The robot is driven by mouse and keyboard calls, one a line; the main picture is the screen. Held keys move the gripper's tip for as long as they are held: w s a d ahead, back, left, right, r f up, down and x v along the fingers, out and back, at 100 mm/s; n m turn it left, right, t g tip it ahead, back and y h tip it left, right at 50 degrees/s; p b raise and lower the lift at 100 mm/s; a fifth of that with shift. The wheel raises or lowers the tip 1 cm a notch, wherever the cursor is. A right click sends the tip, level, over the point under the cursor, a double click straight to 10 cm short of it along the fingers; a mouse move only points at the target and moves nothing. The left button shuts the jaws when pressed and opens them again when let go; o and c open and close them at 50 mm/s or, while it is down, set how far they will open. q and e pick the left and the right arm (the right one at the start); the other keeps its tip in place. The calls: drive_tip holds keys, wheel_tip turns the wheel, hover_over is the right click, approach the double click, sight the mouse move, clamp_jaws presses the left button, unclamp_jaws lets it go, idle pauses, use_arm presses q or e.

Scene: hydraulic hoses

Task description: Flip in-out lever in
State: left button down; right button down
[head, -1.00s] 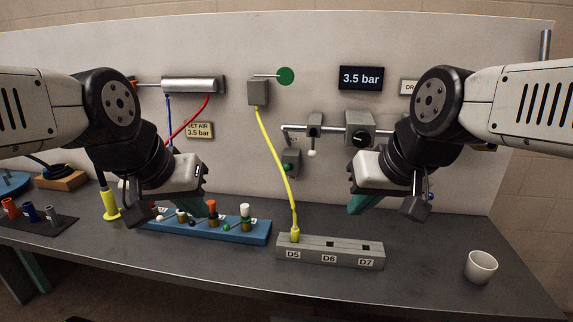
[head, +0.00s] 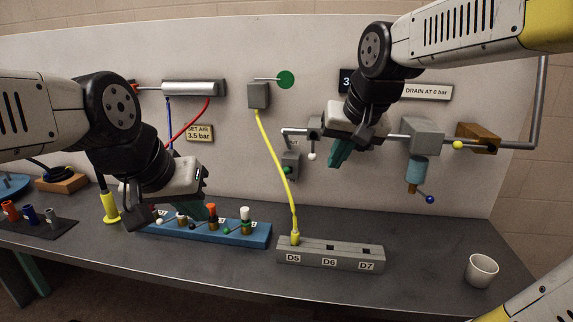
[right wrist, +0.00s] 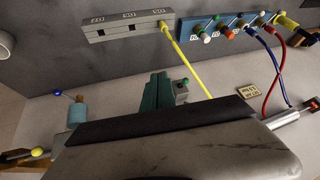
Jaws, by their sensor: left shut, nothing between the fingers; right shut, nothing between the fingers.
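A small grey switch box with a green-tipped lever (head: 290,167) is on the wall below the pipe. A label above it is only partly readable, seemingly "OUT". The box also shows in the right wrist view (right wrist: 182,88), just beside my fingers. My right gripper (head: 340,155) is shut and empty, to the right of the box and apart from it in the head view. It partly covers the pipe and the regulator. My left gripper (head: 196,210) is shut and empty, low over the blue manifold (head: 258,238). Which way the lever points is too small to tell.
A yellow cable (head: 274,155) hangs left of the switch box, ending in a grey socket block (head: 312,262). A white-tipped valve (head: 312,155) sits on the pipe between box and gripper. A cup (head: 481,270) stands at the right.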

sight(287, 169)
drive_tip(key=w+a, duration=0.4)
drive_tip(key=w, duration=0.3)
drive_tip(key=w+a+m, duration=0.1)
drive_tip(key=w+a, duration=0.3)
drive_tip(key=w, duration=0.3)
drive_tip(key=shift+w+r+h, duration=0.3)
drive_tip(key=shift+w+r, duration=0.05)
drive_tip(key=shift+r, duration=0.1)
drive_tip(key=x, duration=1.4)
drive_tip(key=shift+d, duration=0.1)
